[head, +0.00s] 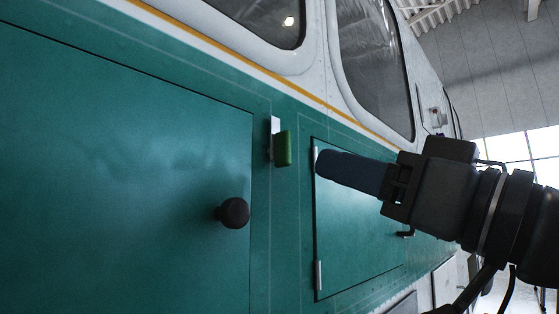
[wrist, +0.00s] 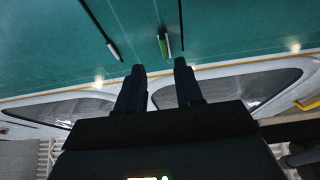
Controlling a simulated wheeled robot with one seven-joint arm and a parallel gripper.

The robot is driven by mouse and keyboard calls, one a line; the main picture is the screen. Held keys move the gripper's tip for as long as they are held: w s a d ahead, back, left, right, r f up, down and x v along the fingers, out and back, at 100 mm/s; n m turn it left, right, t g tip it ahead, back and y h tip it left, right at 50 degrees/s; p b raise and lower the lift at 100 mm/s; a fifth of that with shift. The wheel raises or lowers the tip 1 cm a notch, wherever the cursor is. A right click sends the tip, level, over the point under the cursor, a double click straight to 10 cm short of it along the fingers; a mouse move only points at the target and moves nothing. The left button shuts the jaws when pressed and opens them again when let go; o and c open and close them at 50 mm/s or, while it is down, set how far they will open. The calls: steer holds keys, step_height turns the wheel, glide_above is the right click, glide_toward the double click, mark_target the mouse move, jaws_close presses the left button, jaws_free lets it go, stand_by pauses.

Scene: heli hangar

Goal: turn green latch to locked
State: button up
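The green latch (head: 283,149) is a small upright block on a pale metal plate. It sits on the teal helicopter side, just right of the large left panel. It also shows in the wrist view (wrist: 165,46), above and between my fingertips. My gripper (head: 322,165) reaches in from the right in the head view, its fingers level with the latch and to its right, apart from it. In the wrist view, the two dark fingers (wrist: 159,68) are spread with an empty gap between them.
A large teal panel (head: 120,170) with a round black knob (head: 233,212) fills the left. A smaller hinged door (head: 350,235) lies below and behind my gripper. Windows (head: 372,60) run along the pale upper body. Open hangar space is at the right.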

mark_target(290, 148)
steer(key=p+x, duration=0.1)
steer(key=x, duration=0.3)
steer(key=p+x, duration=0.1)
steer(key=x, duration=0.3)
steer(key=shift+s+a+r, duration=0.1)
steer(key=shift+a+r, duration=0.2)
steer(key=shift+r, duration=0.05)
steer(key=shift+c, duration=0.2)
jaws_close()
